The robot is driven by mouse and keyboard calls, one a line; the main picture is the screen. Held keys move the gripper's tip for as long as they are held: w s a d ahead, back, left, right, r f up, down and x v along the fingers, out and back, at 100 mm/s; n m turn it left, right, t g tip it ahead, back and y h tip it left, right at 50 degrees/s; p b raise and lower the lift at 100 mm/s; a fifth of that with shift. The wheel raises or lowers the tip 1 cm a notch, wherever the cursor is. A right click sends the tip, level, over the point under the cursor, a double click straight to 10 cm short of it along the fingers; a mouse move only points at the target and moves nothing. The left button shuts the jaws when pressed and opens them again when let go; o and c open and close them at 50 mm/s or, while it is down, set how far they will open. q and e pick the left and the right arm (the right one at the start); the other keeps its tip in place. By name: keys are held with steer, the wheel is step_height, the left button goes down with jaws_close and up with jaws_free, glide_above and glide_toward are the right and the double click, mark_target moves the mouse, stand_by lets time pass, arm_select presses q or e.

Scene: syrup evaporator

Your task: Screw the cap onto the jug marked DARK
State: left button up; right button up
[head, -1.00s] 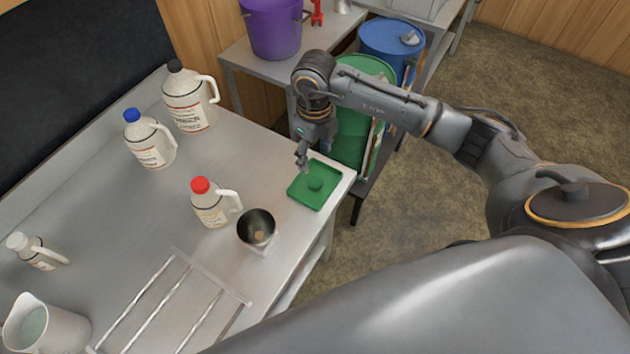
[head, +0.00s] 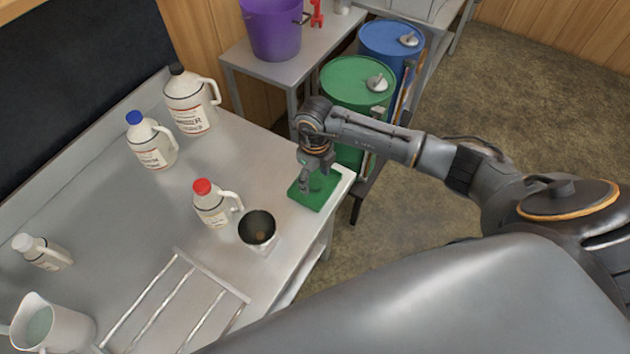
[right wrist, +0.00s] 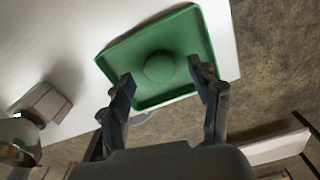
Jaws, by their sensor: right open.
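A round green cap (right wrist: 160,67) lies in a shallow green tray (head: 325,196) at the table's right corner. My right gripper (head: 306,184) is above the tray, pointing down and open. In the right wrist view its fingers (right wrist: 164,80) stand apart on either side of the cap, and I cannot tell whether they touch it. In the head view the gripper hides the cap. I cannot make out DARK on any label. My left gripper is not in view.
A wire rack (head: 170,300) and a white pitcher (head: 50,327) are at the front. Green (head: 350,80) and blue (head: 388,40) drums stand beyond the table. The table's middle is clear.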

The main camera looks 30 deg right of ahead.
steer(key=shift+f, duration=0.6)
steer(key=c, duration=0.8)
steer(key=shift+o, duration=0.2)
steer(key=shift+r, duration=0.1)
steer(key=shift+w+r, duration=0.1)
steer(key=shift+r, duration=0.5)
arm_select(q)
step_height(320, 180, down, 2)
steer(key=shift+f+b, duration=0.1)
steer(key=shift+b, duration=1.05)
arm_select(e)
steer(key=s+a+r, duration=0.9)
steer(key=s+r, duration=0.1)
steer(key=r, duration=0.1)
steer(key=shift+s+a+r, duration=0.2)
steer(key=shift+a+r, duration=0.05)
steer(key=shift+r, duration=0.05)
